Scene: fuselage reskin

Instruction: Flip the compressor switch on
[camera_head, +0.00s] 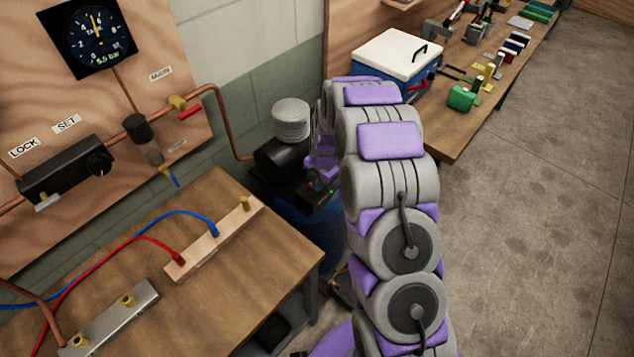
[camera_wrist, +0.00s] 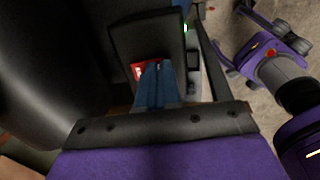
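The compressor has a black motor (camera_head: 280,160), a grey ribbed cylinder (camera_head: 291,120) and a blue tank (camera_head: 308,228). It stands between the workbench and my arm. In the wrist view, a dark switch box (camera_wrist: 145,35) carries a red switch (camera_wrist: 139,69). My gripper (camera_wrist: 156,68) has its two blue fingers side by side with almost no gap, empty, with the tips at the red switch. They partly cover it, and I cannot tell contact or switch position. A small green light (camera_wrist: 184,28) shows beside the box. My arm largely hides the gripper in the head view.
A wooden workbench (camera_head: 225,270) with hoses and fittings is at the lower left. A panel holds a tank gauge (camera_head: 93,37), a regulator (camera_head: 65,170) and copper pipe. A blue cooler with a white lid (camera_head: 397,52) stands behind my arm. Open floor (camera_head: 540,200) lies right.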

